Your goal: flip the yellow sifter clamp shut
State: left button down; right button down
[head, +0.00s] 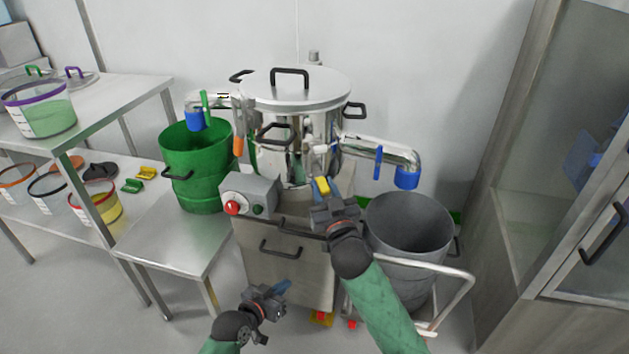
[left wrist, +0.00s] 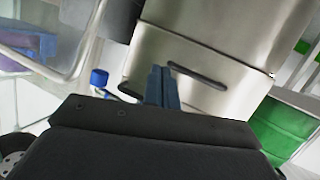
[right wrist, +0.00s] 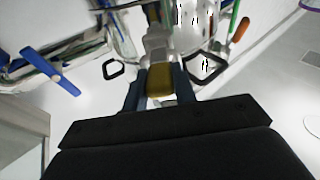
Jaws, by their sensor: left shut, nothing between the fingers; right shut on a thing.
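The yellow sifter clamp (head: 322,186) is on the front right of the steel sifter (head: 290,110), just beyond my right gripper. In the right wrist view the yellow clamp handle (right wrist: 160,82) sits between the two blue fingers of my right gripper (right wrist: 161,95), which is shut on it. The same gripper (head: 326,192) shows in the head view in front of the sifter. My left gripper (head: 283,288) is shut and empty, low in front of the steel cabinet; its fingers (left wrist: 162,88) are together in the left wrist view.
A control box with a red button (head: 232,207) sits on the cabinet front. A green bucket (head: 195,165) stands left and a grey bin (head: 408,225) right, under a blue-tipped spout (head: 407,178). An orange handle (head: 238,146) and green handle (head: 206,108) are at the sifter's left.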

pick_arm(q)
jog(key=w+r+m+g+h, duration=0.1)
jog(key=w+r+m+h, duration=0.15)
jog(key=r, duration=0.65)
jog(key=w+r+m+g+h, duration=0.1)
jog(key=w+r+m+g, duration=0.2)
jog(key=r, duration=0.6)
notch_tip(320, 180, up, 15)
jog(key=m+g+h, duration=0.3)
jog(key=m, duration=0.3)
send_over(315, 177)
jog(key=s, duration=0.4)
notch_tip(315, 177, down, 3)
jog(key=shift+w+a+r+y, duration=0.1)
jog(key=shift+w+r+y, duration=0.05)
jog(key=shift+y, duration=0.1)
jog(key=shift+w+f, duration=0.15)
jog(key=shift+f, duration=0.55)
jog(key=shift+f, duration=0.1)
